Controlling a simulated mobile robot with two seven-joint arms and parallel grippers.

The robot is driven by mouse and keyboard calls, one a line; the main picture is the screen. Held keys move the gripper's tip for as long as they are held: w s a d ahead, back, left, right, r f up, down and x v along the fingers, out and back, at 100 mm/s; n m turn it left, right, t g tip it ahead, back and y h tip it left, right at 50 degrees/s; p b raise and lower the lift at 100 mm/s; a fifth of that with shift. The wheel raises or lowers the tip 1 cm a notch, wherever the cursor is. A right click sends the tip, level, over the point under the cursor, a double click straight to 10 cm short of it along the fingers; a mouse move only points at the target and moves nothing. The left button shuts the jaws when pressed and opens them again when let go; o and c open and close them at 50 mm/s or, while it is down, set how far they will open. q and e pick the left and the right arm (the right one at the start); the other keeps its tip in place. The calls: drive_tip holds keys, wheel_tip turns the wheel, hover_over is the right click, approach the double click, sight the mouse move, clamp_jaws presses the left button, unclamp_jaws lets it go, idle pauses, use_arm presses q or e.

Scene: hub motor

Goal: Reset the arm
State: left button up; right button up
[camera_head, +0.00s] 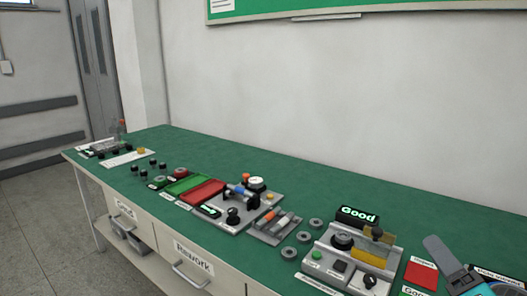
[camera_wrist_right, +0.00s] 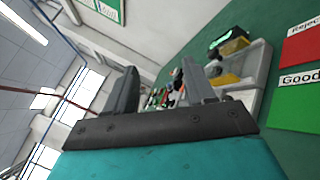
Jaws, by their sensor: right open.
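My right gripper (camera_head: 456,262) shows at the lower right in the head view, above the bench's right part. In the right wrist view my right gripper (camera_wrist_right: 160,88) has its two dark fingers well apart, with nothing between them. It is open and empty. My left gripper is in neither view. The task names no object. The test station (camera_head: 345,250) with its lit "Good" display (camera_head: 357,216) stands to the left of the right gripper, apart from it.
A green-topped bench (camera_head: 300,196) runs along the wall. A red pad (camera_head: 421,275) lies close to the right gripper. Grey rings (camera_head: 304,237), a tool rack (camera_head: 275,225) and red (camera_head: 202,190) and green (camera_head: 186,184) pads lie further left. The bench's back strip is clear.

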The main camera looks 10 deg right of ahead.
drive_tip(key=s+a+f+m+g+h, duration=0.1)
drive_tip(key=s+f+m+g+h, duration=0.1)
drive_tip(key=f+m+g, duration=0.35)
drive_tip(key=s+a+f+m+g+h, duration=0.1)
drive_tip(key=a+f+m+g+h, duration=0.15)
drive_tip(key=f+m, duration=0.6)
drive_tip(key=s+a+f+m+g+y, duration=0.3)
drive_tip(key=s+a+m+g+y, duration=0.15)
drive_tip(key=a, duration=0.35)
drive_tip(key=s+a+f+m+g+y, duration=0.3)
drive_tip(key=s+a+f+m+g, duration=0.15)
drive_tip(key=a, duration=0.25)
drive_tip(key=w+a+f+n+t+y, duration=0.1)
drive_tip(key=w+a+f+t, duration=0.1)
drive_tip(key=w+f+t, duration=0.4)
drive_tip(key=shift+w+a+f+t, duration=0.3)
drive_tip(key=shift+f+t, duration=0.4)
drive_tip(key=shift+t, duration=0.4)
